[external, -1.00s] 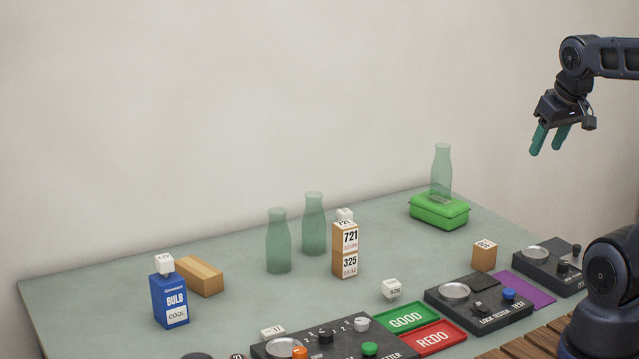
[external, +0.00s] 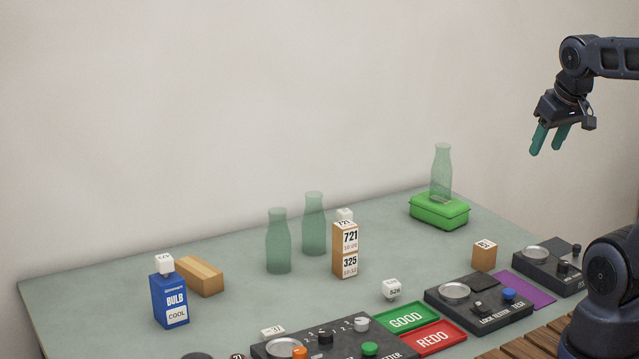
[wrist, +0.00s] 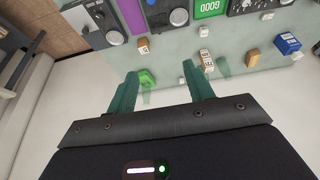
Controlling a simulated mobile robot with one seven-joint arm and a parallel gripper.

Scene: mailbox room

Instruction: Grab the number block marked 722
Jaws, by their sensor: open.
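Several small white number blocks lie about the grey-green table. One block (external: 164,263) sits on top of the blue bulb box (external: 170,302). Another block (external: 345,214) is partly hidden behind the orange-and-white box marked 721 and 325 (external: 346,250). A third block (external: 391,287) lies in the open, and another (external: 272,332) is behind the front tester. I cannot clearly read 722 on any of them. My gripper (external: 546,150) is open and empty, high above the table's right side. The wrist view shows its two teal fingers (wrist: 160,69) apart with nothing between.
A wooden block (external: 200,277) lies behind the bulb box. Testers (external: 480,300) and GOOD (external: 406,317) and REDO (external: 433,339) trays fill the front.

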